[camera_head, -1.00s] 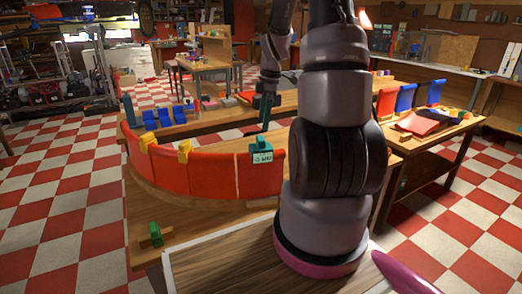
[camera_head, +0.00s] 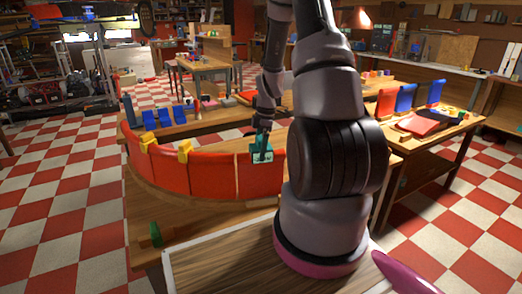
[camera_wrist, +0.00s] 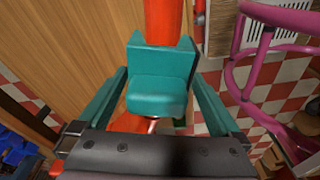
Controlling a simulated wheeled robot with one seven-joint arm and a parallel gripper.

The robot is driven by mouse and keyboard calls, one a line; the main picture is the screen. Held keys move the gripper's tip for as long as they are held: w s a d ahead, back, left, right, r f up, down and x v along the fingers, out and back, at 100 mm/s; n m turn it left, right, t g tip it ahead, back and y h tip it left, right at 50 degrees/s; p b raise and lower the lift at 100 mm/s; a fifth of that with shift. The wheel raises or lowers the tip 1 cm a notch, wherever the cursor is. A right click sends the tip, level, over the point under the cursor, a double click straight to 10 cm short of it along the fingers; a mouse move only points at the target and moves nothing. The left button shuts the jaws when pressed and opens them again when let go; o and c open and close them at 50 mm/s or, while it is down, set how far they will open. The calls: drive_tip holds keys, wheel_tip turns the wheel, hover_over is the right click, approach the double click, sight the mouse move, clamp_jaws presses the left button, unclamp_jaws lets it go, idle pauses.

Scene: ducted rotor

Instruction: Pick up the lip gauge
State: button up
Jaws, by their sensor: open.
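The lip gauge looks to be the teal block with a small pale label or display (camera_head: 267,157), seated on the top edge of a curved red wall (camera_head: 215,176). In the wrist view the teal gauge (camera_wrist: 158,92) sits between my two teal fingers, with a notched upper part. My gripper (camera_head: 262,141) points down at the gauge from above. In the wrist view my gripper (camera_wrist: 160,76) is open, one finger on each side of the gauge, with gaps visible. The gauge's underside and its grip on the wall are hidden.
Two yellow clips (camera_head: 185,150) sit on the same wall, to the left. A green piece (camera_head: 155,234) lies on the bench's front left. Blue pieces (camera_head: 165,117) stand behind the wall. A side table (camera_head: 435,130) with red and blue items is at right.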

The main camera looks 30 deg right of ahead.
drive_tip(key=c, duration=1.4)
wheel_tip(320, 180, up, 15)
idle(0.5)
